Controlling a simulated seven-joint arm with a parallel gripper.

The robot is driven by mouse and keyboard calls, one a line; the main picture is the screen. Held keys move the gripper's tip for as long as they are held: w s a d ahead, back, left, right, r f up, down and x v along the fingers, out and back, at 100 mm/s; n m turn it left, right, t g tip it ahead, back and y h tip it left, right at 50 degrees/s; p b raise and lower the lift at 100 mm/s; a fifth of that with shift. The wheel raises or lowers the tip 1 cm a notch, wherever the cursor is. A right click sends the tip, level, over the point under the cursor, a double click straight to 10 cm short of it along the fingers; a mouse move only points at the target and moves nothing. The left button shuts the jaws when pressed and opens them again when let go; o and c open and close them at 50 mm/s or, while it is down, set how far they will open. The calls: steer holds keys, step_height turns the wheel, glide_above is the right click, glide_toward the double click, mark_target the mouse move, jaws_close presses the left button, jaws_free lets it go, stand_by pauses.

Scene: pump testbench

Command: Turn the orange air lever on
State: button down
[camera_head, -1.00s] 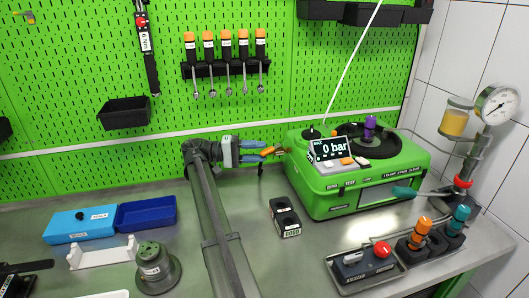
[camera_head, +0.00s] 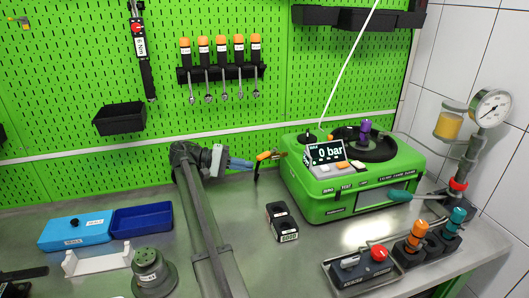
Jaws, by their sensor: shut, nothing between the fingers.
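The orange air lever (camera_head: 265,156) is at the left side of the green pump unit (camera_head: 350,185), beside a small brass-coloured fitting (camera_head: 281,154). Its orange part lies nearly level, and a dark piece hangs below its left end. My gripper (camera_head: 250,164) is just left of the lever, with its blue fingers together, pointing right. The fingers are shut and empty. Their tips are close to the lever's left end; I cannot tell whether they touch it.
A tray with a red knob (camera_head: 379,254) and holders with orange (camera_head: 420,228) and teal tools stand front right. Blue boxes (camera_head: 75,232) are at left. The green pegboard is close behind.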

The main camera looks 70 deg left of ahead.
mark_target(270, 151)
steer(key=d+f+n+g+y, duration=0.3)
steer(key=d+f+n+g, duration=0.1)
steer(key=n+g, duration=0.5)
steer(key=w+d+r+m+g+y, duration=0.1)
steer(key=w+d+r+g+y, duration=0.1)
steer(key=w+r+g, duration=0.3)
steer(key=w+d+r+m+y, duration=0.1)
steer(key=w+d+r, duration=0.1)
steer(key=r, duration=0.6)
steer(key=w+d+r+m+g+y, duration=0.1)
steer(key=w+d+r+g+y, duration=0.1)
steer(key=w+d+r+g, duration=0.3)
steer(key=shift+t, duration=0.9)
steer(key=shift+s+a+f, duration=0.8)
steer(key=shift+a+f, duration=0.5)
steer(key=shift+a, duration=0.2)
steer(key=shift+s+a+f, duration=0.75)
steer(key=shift+a+f, duration=0.5)
steer(key=shift+a, duration=0.25)
steer(key=shift+s+a+f, duration=0.8)
steer(key=shift+a+f, duration=0.5)
steer(key=shift+a, duration=0.2)
